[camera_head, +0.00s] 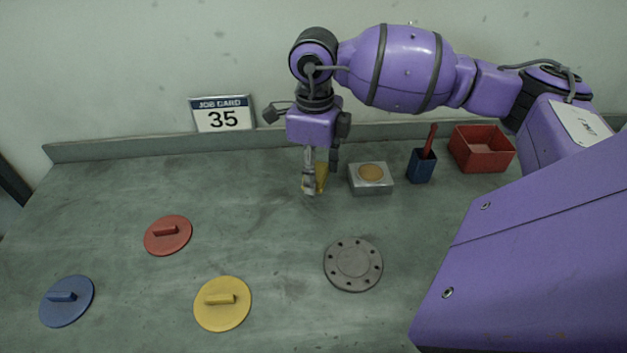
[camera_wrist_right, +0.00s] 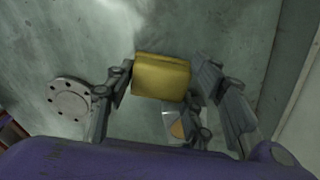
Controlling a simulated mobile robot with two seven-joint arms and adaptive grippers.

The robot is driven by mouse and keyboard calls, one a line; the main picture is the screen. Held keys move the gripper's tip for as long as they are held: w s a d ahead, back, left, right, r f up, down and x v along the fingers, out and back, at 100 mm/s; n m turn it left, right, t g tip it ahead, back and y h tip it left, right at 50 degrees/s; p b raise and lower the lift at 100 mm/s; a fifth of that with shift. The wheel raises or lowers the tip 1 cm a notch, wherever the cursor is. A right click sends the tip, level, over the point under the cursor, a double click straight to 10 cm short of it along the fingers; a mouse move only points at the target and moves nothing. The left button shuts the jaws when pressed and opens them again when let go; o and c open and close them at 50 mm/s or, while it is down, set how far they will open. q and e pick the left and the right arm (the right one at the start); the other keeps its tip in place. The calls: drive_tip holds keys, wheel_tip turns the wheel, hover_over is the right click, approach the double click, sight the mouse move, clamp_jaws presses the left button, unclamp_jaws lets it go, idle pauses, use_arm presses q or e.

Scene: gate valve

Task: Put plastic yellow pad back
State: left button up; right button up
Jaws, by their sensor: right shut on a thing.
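A yellow pad, block-shaped (camera_wrist_right: 161,76), sits between the fingers of my right gripper (camera_wrist_right: 165,85) in the right wrist view. In the head view the pad (camera_head: 321,176) shows partly behind a finger of my right gripper (camera_head: 320,180), low over the back middle of the bench. The gripper is shut on the pad and points down. I cannot tell whether the pad touches the bench. My left gripper is not in view.
A grey box with a tan round top (camera_head: 371,174) stands just right of the gripper, beside a blue holder (camera_head: 421,166) and red bin (camera_head: 482,150). Red (camera_head: 168,240), blue (camera_head: 66,301) and yellow (camera_head: 222,314) discs and a grey flange (camera_head: 353,265) lie in front.

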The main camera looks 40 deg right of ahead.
drive_tip(key=shift+w+f, duration=0.4)
drive_tip(key=shift+w+d+f, duration=0.1)
drive_tip(key=shift+f, duration=0.8)
drive_tip(key=shift+w+d+f, duration=0.1)
drive_tip(key=shift+f, duration=0.8)
drive_tip(key=shift+a+f, duration=0.1)
drive_tip(key=o, duration=1.2)
wheel_tip(320, 180, up, 12)
drive_tip(key=shift+r, duration=0.15)
